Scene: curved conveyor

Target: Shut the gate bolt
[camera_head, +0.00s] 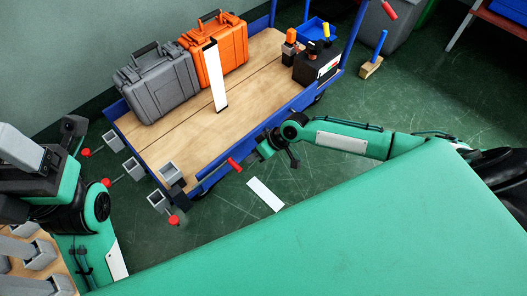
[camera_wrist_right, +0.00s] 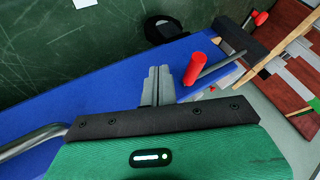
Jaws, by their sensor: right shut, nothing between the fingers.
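A bolt handle with a red grip (camera_head: 235,164) shows at the blue cart's near right side. In the right wrist view the red grip (camera_wrist_right: 194,68) stands up beside a grey rod (camera_wrist_right: 222,66) that runs along the blue edge. My right gripper (camera_head: 264,151) is close to the handle. Its fingers (camera_wrist_right: 158,84) are shut and empty, just left of the red grip in the wrist view; I cannot tell whether they touch it. My left arm (camera_head: 70,195) is at the left edge; I cannot make out its fingers. Whether the bolt is engaged cannot be told.
The blue cart (camera_head: 140,150) has a wooden deck with a grey case (camera_head: 160,88), an orange case (camera_head: 217,58) and a black box (camera_head: 316,68). Several grey blocks with red knobs stand by its left end. A white strip (camera_head: 265,194) lies on the clear green floor.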

